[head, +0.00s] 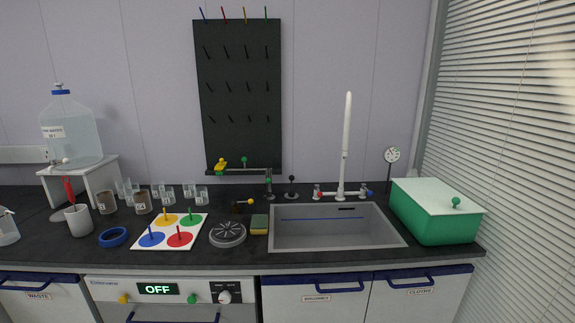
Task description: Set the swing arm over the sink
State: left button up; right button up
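The sink (290,233) is a grey basin set in the dark counter, right of the middle. A tall white spout (346,135) rises nearly upright from the tap behind the basin's back edge. The tap has a red knob (319,194) and a blue knob (370,193). Left of the sink, a small dark piece with a short arm ending in a yellow knob (251,201) stands on the counter. I cannot tell for certain which of these is the swing arm. Neither gripper is in view.
A green box with a pale lid (435,210) stands right of the sink. A yellow-green sponge (259,224) and a round grey disc (228,234) lie left of it. A white mat with coloured discs (199,219) is farther left. A black peg board (240,90) hangs behind.

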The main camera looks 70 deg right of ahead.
aim_at(268, 169)
jog(key=z, duration=1.95)
jog(key=i+j, duration=0.2)
jog(key=i+j+z, duration=0.15)
jog(key=j, duration=0.3)
jog(key=i+j, duration=0.25)
jog(key=i+j+z, duration=0.15)
jog(key=j, duration=0.25)
jog(key=i+j, duration=0.2)
jog(key=j, duration=0.15)
jog(key=i+j+z, duration=0.15)
jog(key=j, duration=0.25)
